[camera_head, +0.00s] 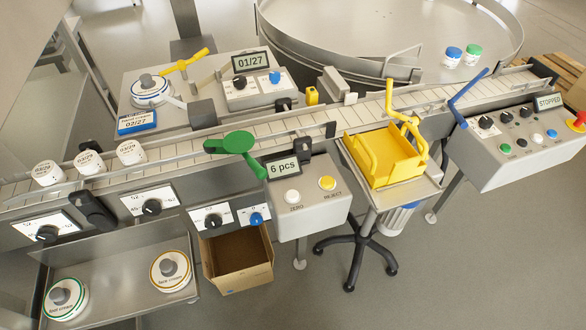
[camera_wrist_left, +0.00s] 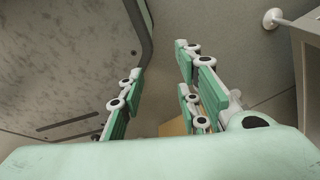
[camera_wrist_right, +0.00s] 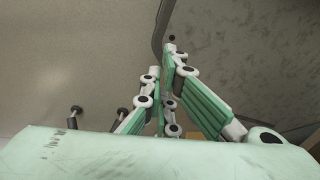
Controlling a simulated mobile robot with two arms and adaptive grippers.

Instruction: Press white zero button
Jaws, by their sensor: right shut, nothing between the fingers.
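The white zero button (camera_head: 292,196) sits on a grey control box (camera_head: 312,215) near the middle of the head view, above the label ZERO. A yellow button (camera_head: 327,183) marked REJECT is to its right. A display (camera_head: 283,168) on the box reads "6 pcs". Neither gripper shows in the head view. My left gripper (camera_wrist_left: 160,62) is open and empty in its wrist view, over a grey surface. My right gripper (camera_wrist_right: 162,62) is shut with nothing between its fingers. Neither wrist view shows the button, so I cannot tell their distance from it.
A conveyor (camera_head: 250,133) with white jars (camera_head: 89,162) runs behind the box. A green paddle (camera_head: 238,142) stands just left of the display. A yellow bin (camera_head: 385,158) is on the right, a cardboard box (camera_head: 238,262) at lower left. Floor in front is clear.

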